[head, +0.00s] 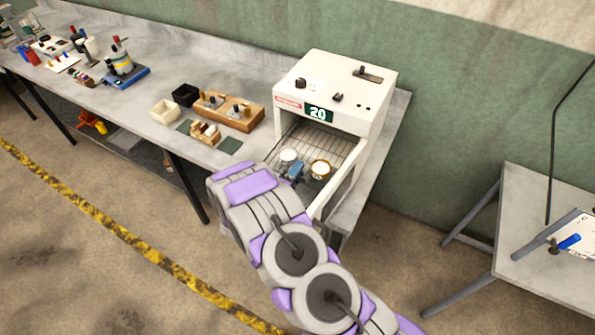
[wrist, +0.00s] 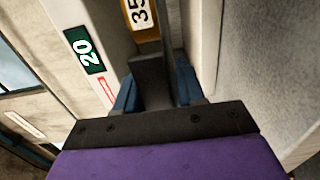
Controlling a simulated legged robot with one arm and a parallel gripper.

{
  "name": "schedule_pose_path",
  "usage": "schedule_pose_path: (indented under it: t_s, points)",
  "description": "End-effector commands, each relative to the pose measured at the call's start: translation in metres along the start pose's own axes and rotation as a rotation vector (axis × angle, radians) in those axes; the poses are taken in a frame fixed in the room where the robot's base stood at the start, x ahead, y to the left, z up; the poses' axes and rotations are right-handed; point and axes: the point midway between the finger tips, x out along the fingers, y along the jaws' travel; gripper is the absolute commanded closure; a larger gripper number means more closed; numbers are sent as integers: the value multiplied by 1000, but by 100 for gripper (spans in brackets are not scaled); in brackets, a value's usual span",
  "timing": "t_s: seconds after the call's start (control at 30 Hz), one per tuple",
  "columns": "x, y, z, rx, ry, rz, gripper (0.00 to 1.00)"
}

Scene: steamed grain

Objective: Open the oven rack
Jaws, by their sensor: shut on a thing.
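The white oven (head: 335,90) stands at the right end of the long bench, its green display reading 20. The display (wrist: 85,50) also shows in the wrist view, turned on its side. The wire rack (head: 343,146) shows in the oven's open front, with a white cup (head: 288,156) and a gold-rimmed cup (head: 320,168) at it. My gripper (wrist: 156,88) has blue fingers, shut on a dark grey part (wrist: 150,72); I cannot tell whether this belongs to the rack. In the head view my arm hides most of the gripper. A yellow thing labelled 35 (wrist: 139,12) is just beyond the fingers.
Left of the oven on the bench are wooden holders (head: 227,110), a white box (head: 165,111) and a black box (head: 186,95). A second table (head: 540,275) stands at the right. Floor is clear between it and the bench, apart from my arm.

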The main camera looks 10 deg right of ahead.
Motion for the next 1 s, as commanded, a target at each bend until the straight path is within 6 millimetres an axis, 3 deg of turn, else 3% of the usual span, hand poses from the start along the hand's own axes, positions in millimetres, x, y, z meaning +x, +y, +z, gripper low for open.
schedule_pose_path:
  t_s: [0.03,0.07,0.2,0.57,1.0]
  points:
    - [0,6,-4,8,8,13,100]
    - [0,6,-4,8,8,12,58]
    - [1,4,-4,6,6,9,47]
    - [-3,0,-1,1,2,1,47]
    - [-74,0,-4,-1,7,2,47]
